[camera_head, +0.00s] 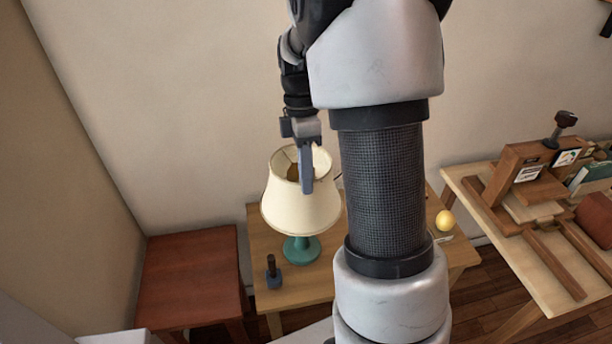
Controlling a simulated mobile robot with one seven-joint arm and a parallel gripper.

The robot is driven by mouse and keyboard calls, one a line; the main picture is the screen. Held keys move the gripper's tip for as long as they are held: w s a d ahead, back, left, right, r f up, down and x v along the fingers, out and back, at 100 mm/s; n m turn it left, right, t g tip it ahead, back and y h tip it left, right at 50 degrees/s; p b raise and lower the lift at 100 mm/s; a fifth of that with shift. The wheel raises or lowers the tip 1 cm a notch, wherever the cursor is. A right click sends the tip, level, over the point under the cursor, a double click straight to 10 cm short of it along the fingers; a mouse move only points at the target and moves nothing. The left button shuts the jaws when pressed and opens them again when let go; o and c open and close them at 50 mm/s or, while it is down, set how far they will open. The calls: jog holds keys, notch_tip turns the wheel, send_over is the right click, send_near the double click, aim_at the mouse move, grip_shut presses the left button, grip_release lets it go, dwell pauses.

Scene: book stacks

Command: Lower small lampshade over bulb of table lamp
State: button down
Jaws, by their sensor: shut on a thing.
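A cream lampshade (292,212) is in the middle of the head view, above the small wooden table. The table lamp's green base (301,249) shows directly under the shade; its bulb is hidden by the shade. My gripper (307,186) points down at the shade's top opening and is shut on the shade's near upper rim. The shade looks nearly upright and surrounds the upper part of the lamp in this view. I cannot tell whether it rests on the lamp or hangs a little above it.
The wooden table (265,243) also bears a small dark-handled stamp (272,272) and a yellow ball (445,221). A reddish-brown low table (190,275) stands at the left. A workbench (521,215) with a wooden press and books is at the right. My arm hides the table's middle.

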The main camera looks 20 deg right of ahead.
jog(key=shift+f+b, duration=0.55)
jog(key=shift+f, duration=0.65)
jog(key=c, duration=1.9)
grip_release()
jog(key=shift+o, duration=0.2)
jog(key=p+v, duration=0.2)
jog(key=v, duration=1.5)
jog(key=s+a+r+m+t+p, duration=0.2)
jog(key=s+a+r+m+t, duration=0.3)
jog(key=s+m, duration=0.4)
jog(key=s+a+m+t, duration=0.1)
jog(key=s+a+m, duration=0.1)
jog(key=s, duration=0.3)
jog(key=s+a+f+m+t+p, duration=0.1)
jog(key=s+a+m+t, duration=0.1)
jog(key=s+m, duration=0.2)
jog(key=shift+s+f+t+h+p, duration=0.3)
jog(key=shift+s, duration=0.3)
